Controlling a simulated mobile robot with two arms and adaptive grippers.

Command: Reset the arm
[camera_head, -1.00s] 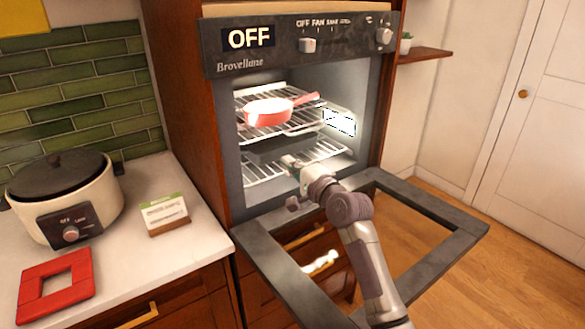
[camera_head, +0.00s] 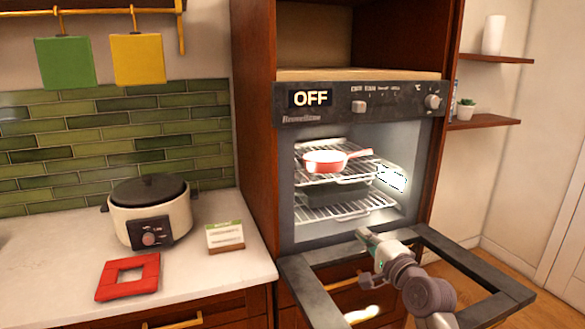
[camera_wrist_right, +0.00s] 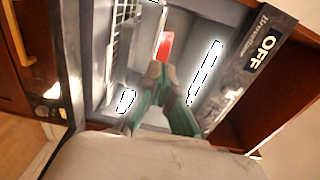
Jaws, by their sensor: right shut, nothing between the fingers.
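My right gripper (camera_head: 364,236) is at the oven's mouth, above the inner part of the lowered oven door (camera_head: 318,297). It is shut and empty; its closed fingers (camera_wrist_right: 157,75) also show in the right wrist view, pointing into the oven. A red pan (camera_head: 324,161) sits on the upper wire rack (camera_head: 310,180), with its handle to the right. It shows partly in the right wrist view (camera_wrist_right: 166,46), beyond the fingertips, apart from them. My left gripper is out of view.
The oven panel (camera_head: 400,105) reads OFF. Left of the oven, the counter (camera_head: 205,280) bears a slow cooker (camera_head: 147,212), a small card (camera_head: 225,237) and a red square trivet (camera_head: 128,277). Green and yellow pads hang above. Floor (camera_head: 500,262) shows at the right.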

